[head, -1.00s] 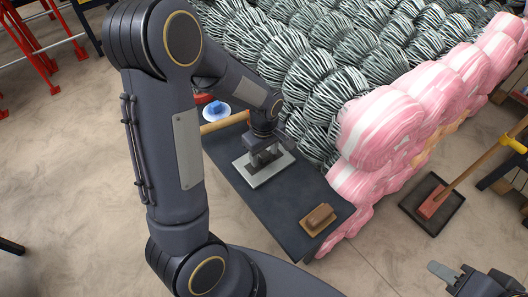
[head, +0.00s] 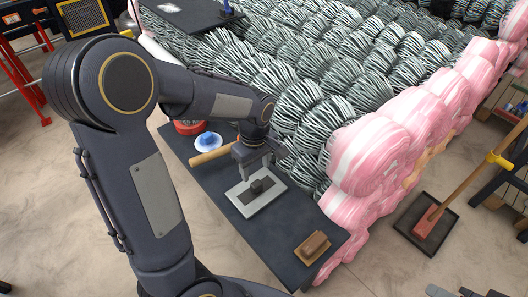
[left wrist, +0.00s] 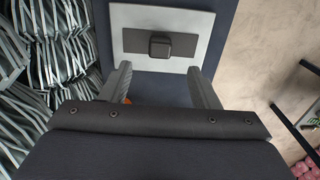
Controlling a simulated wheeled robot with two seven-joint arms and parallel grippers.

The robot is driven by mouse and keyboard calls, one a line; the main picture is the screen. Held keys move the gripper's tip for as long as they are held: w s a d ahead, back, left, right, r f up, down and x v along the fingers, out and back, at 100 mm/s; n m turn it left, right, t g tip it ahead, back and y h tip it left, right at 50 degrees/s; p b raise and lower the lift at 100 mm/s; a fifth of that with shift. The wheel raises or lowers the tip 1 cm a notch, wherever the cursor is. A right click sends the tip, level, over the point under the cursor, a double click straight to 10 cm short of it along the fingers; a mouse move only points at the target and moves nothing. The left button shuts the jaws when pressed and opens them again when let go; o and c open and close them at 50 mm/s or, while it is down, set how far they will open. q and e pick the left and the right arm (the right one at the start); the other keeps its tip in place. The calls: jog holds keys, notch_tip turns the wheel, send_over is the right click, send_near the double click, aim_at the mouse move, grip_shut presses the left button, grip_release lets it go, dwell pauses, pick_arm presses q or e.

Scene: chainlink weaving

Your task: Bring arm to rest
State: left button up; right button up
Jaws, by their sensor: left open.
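My left gripper (head: 254,166) is open and empty above the table, near a light grey plate (head: 239,208). A small dark block (head: 257,187) sits on a dark strip in the middle of that plate. In the left wrist view the two fingers (left wrist: 159,78) stand apart. The plate (left wrist: 201,22) and block (left wrist: 160,46) lie beyond the fingertips, and nothing is between the fingers. My right gripper (head: 468,292) is only partly in view at the bottom right edge of the head view, so its jaws cannot be judged.
The dark narrow table (head: 222,217) also bears a brown block on a tray (head: 312,247), a wooden-handled tool (head: 212,153) and a blue-and-white item (head: 208,141). Striped wire coils (head: 310,110) and pink rolls (head: 375,155) stand close behind.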

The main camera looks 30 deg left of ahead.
pick_arm(q)
jog(key=s+d+r+m+t+h+p, duration=0.2)
jog(key=s+r+m, duration=0.4)
jog(key=s+r, duration=0.1)
jog(key=s+d+r+m+t+h+p, duration=0.1)
jog(key=s+d+r+m+t+p, duration=0.1)
jog(key=s+r+m, duration=0.4)
jog(key=shift+s+r+t+h, duration=0.5)
jog(key=shift+s+t, duration=0.3)
jog(key=shift+s, duration=1.2)
jog(key=shift+d, duration=0.1)
